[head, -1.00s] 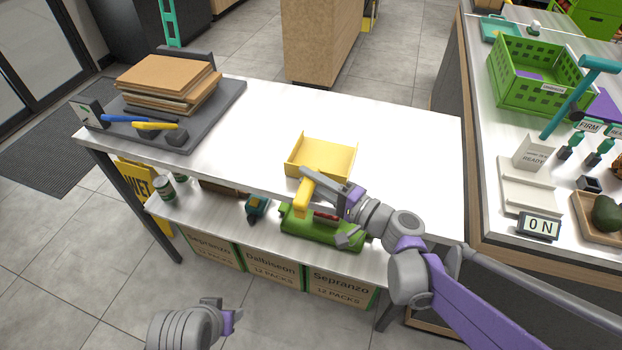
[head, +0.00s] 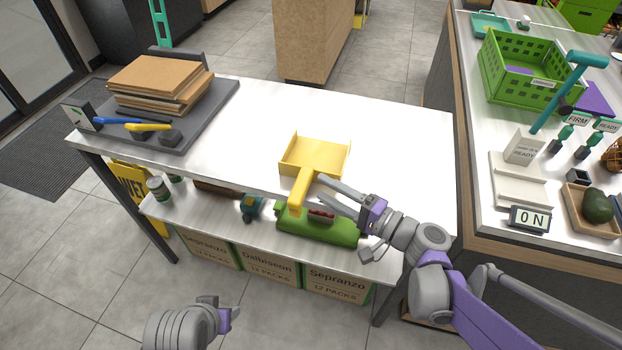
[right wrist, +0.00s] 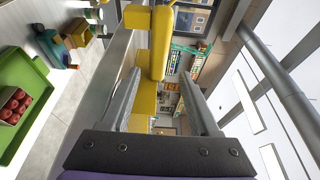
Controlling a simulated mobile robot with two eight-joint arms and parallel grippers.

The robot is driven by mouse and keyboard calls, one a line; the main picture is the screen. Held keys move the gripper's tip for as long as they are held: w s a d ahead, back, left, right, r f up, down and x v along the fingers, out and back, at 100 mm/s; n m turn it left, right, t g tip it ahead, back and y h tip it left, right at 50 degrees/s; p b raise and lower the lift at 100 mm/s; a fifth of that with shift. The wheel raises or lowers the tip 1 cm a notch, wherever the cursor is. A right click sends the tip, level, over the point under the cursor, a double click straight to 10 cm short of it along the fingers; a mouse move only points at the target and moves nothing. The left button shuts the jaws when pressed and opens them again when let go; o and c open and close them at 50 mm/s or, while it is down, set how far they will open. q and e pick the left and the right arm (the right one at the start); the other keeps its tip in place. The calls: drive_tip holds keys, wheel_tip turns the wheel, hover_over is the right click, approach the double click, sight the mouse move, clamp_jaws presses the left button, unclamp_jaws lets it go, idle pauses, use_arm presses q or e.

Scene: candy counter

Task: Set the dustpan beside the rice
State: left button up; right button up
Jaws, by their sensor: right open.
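The yellow dustpan (head: 314,155) lies on the white table near its front edge. Its pan opens toward the back, and its handle (head: 298,190) sticks out over the front edge. My right gripper (head: 317,187) is open at the right of the handle, its fingers pointing at it. In the right wrist view the handle (right wrist: 158,45) shows at the fingertips, between the two fingers; I cannot tell whether they touch it. My left wrist shows at the bottom of the head view, but its fingers are hidden. I cannot pick out the rice.
A grey platform (head: 215,105) with stacked brown boards (head: 158,82) stands on the table's left. A counter with a green crate (head: 525,75) is at the right.

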drive_tip(key=v, duration=0.5)
drive_tip(key=shift+s+d, duration=0.15)
drive_tip(key=shift+d, duration=0.05)
drive_tip(key=s+a+f+n+g+h, duration=0.1)
drive_tip(key=s+f+n+g+h, duration=0.3)
drive_tip(key=s+f+g+h, duration=0.45)
drive_tip(key=s+d+f+n+t+h, duration=0.2)
drive_tip(key=s+d+f+n+h, duration=0.1)
drive_tip(key=s+d, duration=0.5)
drive_tip(key=d+f+h, duration=0.1)
drive_tip(key=h, duration=0.1)
drive_tip(key=shift+s+f+h, duration=0.25)
drive_tip(key=shift+h, duration=0.1)
drive_tip(key=shift+c, duration=1)
drive_tip(key=shift+a, duration=0.1)
